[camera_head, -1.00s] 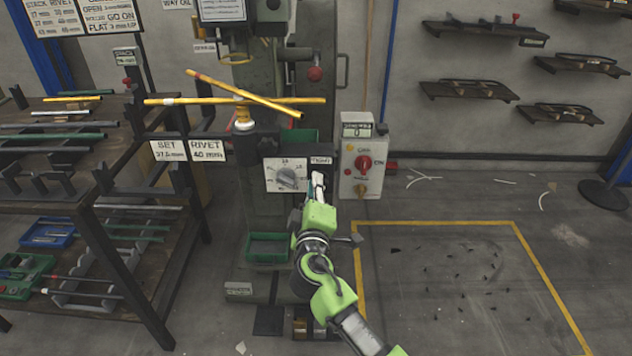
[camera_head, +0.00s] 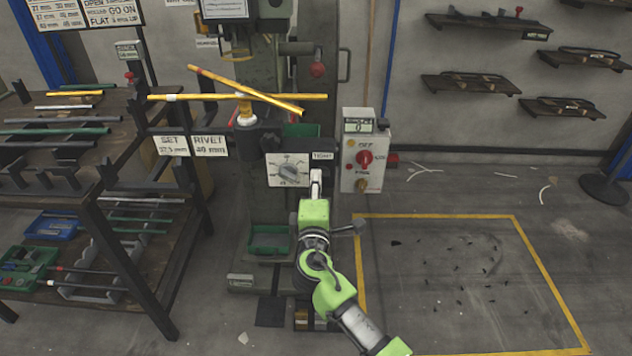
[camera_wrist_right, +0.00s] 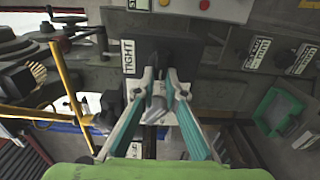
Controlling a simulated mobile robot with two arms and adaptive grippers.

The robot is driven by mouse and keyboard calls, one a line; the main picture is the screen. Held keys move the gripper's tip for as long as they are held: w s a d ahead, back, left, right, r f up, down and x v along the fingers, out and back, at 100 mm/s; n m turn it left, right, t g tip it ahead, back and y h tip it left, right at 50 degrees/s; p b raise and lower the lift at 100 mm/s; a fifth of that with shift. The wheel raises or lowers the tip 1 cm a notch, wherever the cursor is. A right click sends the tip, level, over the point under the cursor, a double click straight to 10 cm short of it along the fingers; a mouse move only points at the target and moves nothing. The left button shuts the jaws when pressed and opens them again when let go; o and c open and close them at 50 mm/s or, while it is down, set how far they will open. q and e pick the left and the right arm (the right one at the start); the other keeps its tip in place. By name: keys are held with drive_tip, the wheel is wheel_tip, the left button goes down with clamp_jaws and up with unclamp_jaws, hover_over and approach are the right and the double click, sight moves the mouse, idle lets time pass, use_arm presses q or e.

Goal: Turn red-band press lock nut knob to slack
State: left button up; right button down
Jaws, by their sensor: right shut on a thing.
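The press (camera_head: 262,75) stands in the middle of the head view, with a white dial plate and grey pointer (camera_head: 289,172) on its front. A "TIGHT" label (camera_head: 322,156) is at the right of the dial; it also shows in the right wrist view (camera_wrist_right: 129,58). My right gripper (camera_head: 316,178) is at the press front just below that label. In the right wrist view, its two fingers (camera_wrist_right: 159,84) are shut on a small grey knob (camera_wrist_right: 157,98). The gripper hides the knob in the head view. I cannot make out a red band on the press. My left gripper is not in view.
A grey control box (camera_head: 364,150) with a red switch is right of the gripper. Crossed yellow bars (camera_head: 285,97) stick out above the dial. A rack with rods (camera_head: 60,131) stands at left.

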drive_tip(key=c, duration=2.1)
unclamp_jaws()
drive_tip(key=shift+s, duration=0.1)
drive_tip(key=s, duration=1.2)
drive_tip(key=shift+f, duration=0.1)
